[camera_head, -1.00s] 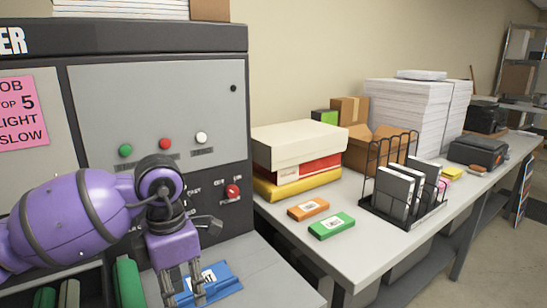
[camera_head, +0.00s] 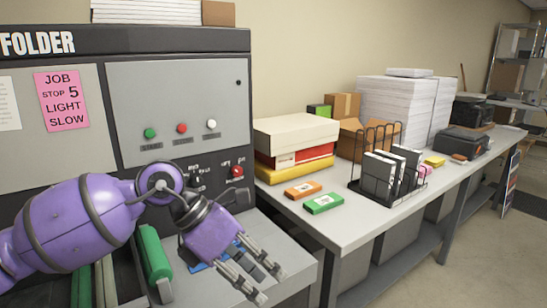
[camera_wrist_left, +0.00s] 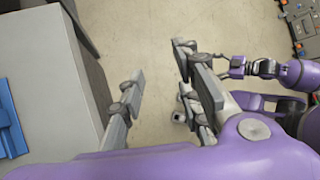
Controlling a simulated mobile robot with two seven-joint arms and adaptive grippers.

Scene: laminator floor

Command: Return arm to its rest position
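My left arm comes in from the left in the head view, in front of the folder machine (camera_head: 170,95). My left gripper (camera_head: 272,287) hangs over the right front of the machine's grey shelf, fingers pointing down and right. In the left wrist view its fingers (camera_wrist_left: 160,65) are apart, with only floor visible between them. A blue packet (camera_head: 196,267) lies on the shelf, mostly hidden behind the gripper; it also shows in the left wrist view (camera_wrist_left: 10,120).
A long table (camera_head: 350,225) stands to the right with stacked boxes (camera_head: 295,137), an orange box (camera_head: 303,189), a green box (camera_head: 323,204) and a black wire rack (camera_head: 376,185). A green roller (camera_head: 153,252) is beside my left arm. Floor at the far right is clear.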

